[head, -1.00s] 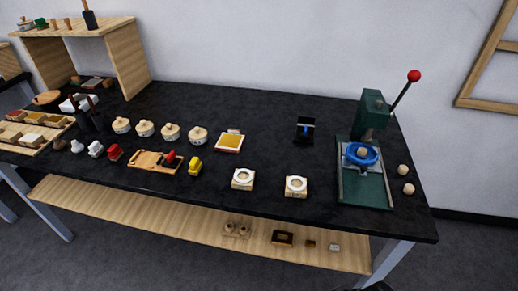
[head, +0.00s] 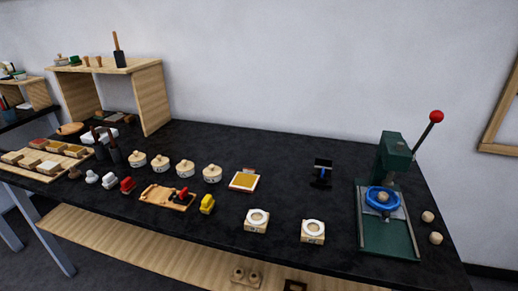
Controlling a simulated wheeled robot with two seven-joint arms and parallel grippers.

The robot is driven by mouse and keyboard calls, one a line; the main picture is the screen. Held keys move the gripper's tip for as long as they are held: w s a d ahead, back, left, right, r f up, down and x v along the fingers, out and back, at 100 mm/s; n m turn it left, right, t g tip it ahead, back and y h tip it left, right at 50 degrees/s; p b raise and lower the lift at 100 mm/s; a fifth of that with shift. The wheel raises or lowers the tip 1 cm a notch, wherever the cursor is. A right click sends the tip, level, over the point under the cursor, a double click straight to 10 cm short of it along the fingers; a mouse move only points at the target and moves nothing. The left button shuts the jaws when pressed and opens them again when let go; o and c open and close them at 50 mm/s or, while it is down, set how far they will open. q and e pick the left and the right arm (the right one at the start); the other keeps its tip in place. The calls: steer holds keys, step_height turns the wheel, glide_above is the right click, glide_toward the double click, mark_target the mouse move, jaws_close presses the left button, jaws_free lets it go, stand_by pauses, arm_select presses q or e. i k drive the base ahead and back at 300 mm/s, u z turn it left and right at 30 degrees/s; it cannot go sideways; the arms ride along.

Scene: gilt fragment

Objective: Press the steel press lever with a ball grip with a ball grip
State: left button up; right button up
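The press lever with its red ball grip (head: 436,117) rises up and to the right from the green press (head: 394,152) at the right end of the black table. The lever stands tilted upward. A blue ring (head: 383,199) with a wooden ball in its middle sits on the grey plate of the press base, under the press head. Neither of my grippers shows in the head view.
Two wooden balls (head: 428,216) lie right of the press near the table's edge. Two wooden blocks with white rings (head: 257,219) and a small black stand (head: 321,172) are to its left. Bare black table (head: 290,180) lies between. A wooden shelf (head: 155,95) stands far left.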

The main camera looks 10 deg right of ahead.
mark_target(436, 117)
steer(key=z, duration=1.25)
steer(key=k, duration=0.65)
steer(key=u, duration=0.45)
steer(key=i, duration=1.4)
steer(key=z, duration=0.2)
